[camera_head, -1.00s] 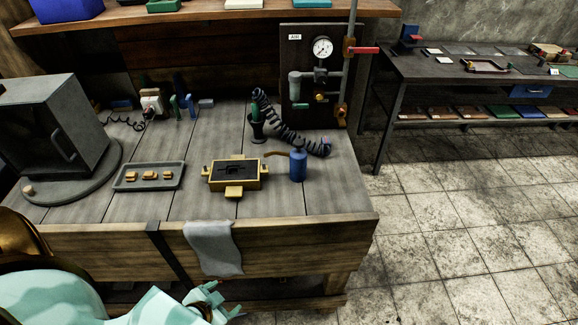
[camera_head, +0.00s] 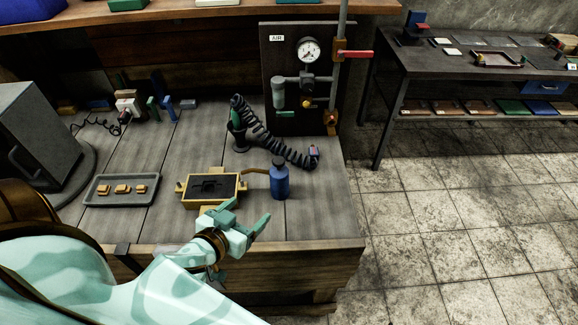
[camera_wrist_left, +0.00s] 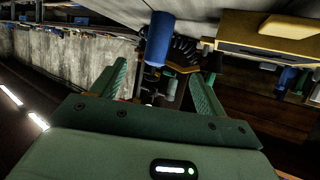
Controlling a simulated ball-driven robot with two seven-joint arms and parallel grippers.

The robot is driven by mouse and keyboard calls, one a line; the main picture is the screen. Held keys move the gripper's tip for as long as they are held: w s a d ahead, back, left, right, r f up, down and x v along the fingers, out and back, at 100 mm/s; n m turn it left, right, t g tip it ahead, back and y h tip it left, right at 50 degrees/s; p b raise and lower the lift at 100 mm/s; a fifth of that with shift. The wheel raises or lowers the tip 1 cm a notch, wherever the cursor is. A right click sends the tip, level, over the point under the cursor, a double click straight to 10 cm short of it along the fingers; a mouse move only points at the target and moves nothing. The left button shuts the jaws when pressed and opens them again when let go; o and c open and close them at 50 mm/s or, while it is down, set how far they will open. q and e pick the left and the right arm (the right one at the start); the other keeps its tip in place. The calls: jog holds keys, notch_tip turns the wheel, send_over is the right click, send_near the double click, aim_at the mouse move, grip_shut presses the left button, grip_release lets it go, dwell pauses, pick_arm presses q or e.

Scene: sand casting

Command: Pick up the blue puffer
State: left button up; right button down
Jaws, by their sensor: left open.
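The blue puffer (camera_head: 279,181) stands upright on the workbench, a blue bottle with a thin brown spout pointing left toward the yellow moulding box. My left gripper (camera_head: 250,222) is open and empty, in front of the puffer and a little to its left, near the bench's front edge. In the left wrist view the puffer (camera_wrist_left: 160,38) shows beyond and between the spread fingers (camera_wrist_left: 157,85), apart from them. My right gripper is not in view.
The yellow moulding box (camera_head: 208,204) sits close left of the puffer. A grey tray (camera_head: 121,202) with small yellow pieces lies further left. A black ribbed hose (camera_head: 267,141) lies behind the puffer. The bench right of the puffer is clear.

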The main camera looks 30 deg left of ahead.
pick_arm(q)
send_near(275, 185)
jog(key=x, duration=0.4)
jog(key=shift+a+f, duration=0.2)
jog(key=shift+f, duration=0.15)
jog(key=x, duration=0.3)
jog(key=shift+w+f, duration=0.2)
jog(key=shift+w, duration=0.35)
jog(key=x, duration=0.4)
jog(key=shift+w+d+b, duration=0.1)
jog(key=shift+w+b, duration=0.2)
jog(key=shift+w, duration=0.05)
jog(key=shift+s+r, duration=0.1)
jog(key=shift+s, duration=0.05)
jog(key=shift+c, duration=0.8)
jog(key=c, duration=1.2)
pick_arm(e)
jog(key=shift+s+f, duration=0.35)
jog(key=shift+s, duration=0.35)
